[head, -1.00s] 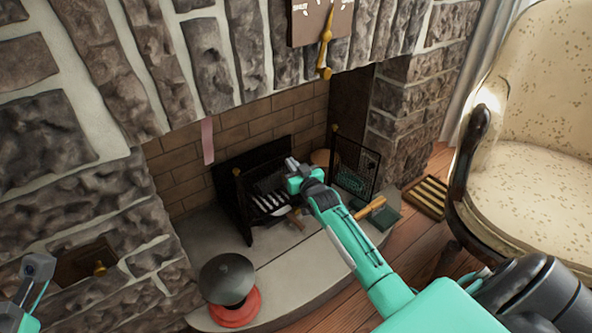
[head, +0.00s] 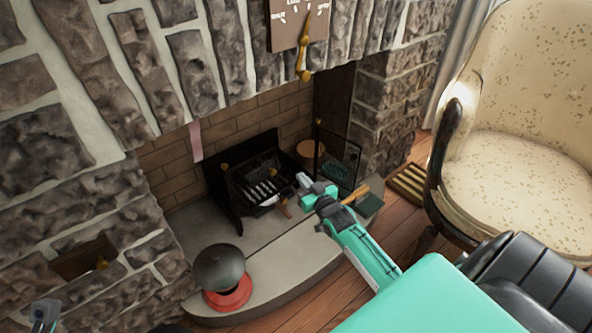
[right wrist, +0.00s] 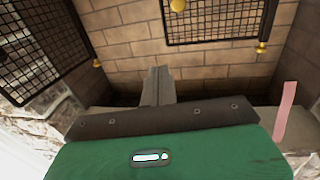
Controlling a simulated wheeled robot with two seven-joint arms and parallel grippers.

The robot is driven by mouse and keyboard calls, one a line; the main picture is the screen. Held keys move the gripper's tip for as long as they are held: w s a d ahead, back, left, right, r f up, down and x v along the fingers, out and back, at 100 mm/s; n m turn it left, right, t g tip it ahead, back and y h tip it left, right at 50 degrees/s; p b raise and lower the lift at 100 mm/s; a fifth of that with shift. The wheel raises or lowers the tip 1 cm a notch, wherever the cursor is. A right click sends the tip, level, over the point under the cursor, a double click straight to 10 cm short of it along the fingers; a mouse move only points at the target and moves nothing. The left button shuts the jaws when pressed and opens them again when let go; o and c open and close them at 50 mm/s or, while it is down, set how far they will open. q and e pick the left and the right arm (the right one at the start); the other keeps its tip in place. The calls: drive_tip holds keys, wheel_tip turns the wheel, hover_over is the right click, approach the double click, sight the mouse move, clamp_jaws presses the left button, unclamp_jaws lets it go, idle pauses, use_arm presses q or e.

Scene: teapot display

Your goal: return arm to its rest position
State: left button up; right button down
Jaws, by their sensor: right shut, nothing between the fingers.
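My right arm reaches in from the lower right of the head view. Its right gripper (head: 303,180) is shut and empty, held in front of the fireplace screen (head: 226,190). The shut fingers also show in the right wrist view (right wrist: 158,84), pointing toward the brick back wall with nothing between them. At the lower left edge of the head view a small grey part of my left arm shows; whether its fingers are open cannot be seen.
A dark pot on a red base (head: 228,300) stands on the stone hearth (head: 300,275). A cream armchair (head: 530,170) stands at the right. A wooden clock-like board (head: 290,28) hangs above the fireplace. A pink strip (head: 196,141) hangs at the fireplace opening.

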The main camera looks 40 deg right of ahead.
drive_tip(key=shift+s, duration=0.4)
